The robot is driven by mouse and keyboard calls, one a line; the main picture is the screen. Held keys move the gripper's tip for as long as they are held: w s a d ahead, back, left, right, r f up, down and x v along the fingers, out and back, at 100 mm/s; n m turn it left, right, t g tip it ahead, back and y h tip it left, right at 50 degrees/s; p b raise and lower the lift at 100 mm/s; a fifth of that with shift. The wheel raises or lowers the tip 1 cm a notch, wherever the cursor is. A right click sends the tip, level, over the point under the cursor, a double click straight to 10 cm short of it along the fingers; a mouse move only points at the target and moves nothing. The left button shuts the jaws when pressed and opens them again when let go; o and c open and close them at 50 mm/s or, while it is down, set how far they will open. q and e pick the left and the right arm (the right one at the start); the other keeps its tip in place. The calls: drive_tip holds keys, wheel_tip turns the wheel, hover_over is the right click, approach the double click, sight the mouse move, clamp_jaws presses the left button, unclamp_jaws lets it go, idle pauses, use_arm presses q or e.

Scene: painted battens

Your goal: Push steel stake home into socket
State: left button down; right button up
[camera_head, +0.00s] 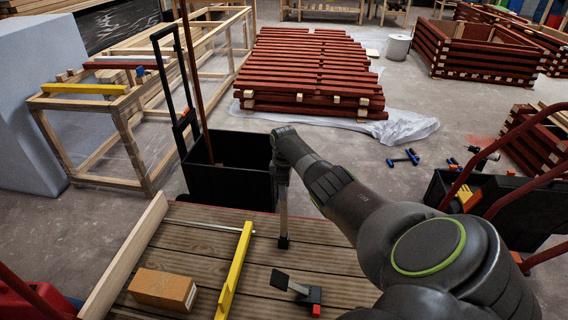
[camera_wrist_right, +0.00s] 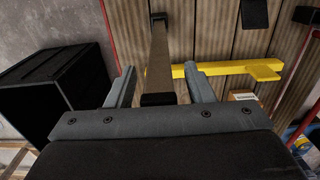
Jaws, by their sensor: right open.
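The steel stake (camera_head: 283,212) stands upright on the plank deck, its foot in a small dark socket (camera_head: 283,243). How deep it sits in the socket I cannot tell. My right gripper (camera_head: 283,178) is over the stake's upper end, pointing down. In the right wrist view the gripper (camera_wrist_right: 160,68) is open, one finger on each side of the stake (camera_wrist_right: 158,62). The stake's dark top end is near the palm, and the fingers look apart from it. The socket (camera_wrist_right: 158,17) shows at the far end. My left gripper is not in view.
A yellow batten (camera_head: 234,270), a brown box (camera_head: 163,289) and a black-and-red fitting (camera_head: 312,297) lie on the deck (camera_head: 195,240). A pale board (camera_head: 126,255) runs along its left. A black crate (camera_head: 228,182) stands behind; a red batten stack (camera_head: 310,70) lies beyond.

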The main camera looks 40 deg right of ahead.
wheel_tip(320, 180, up, 17)
drive_tip(key=p, duration=0.4)
drive_tip(key=shift+r, duration=0.1)
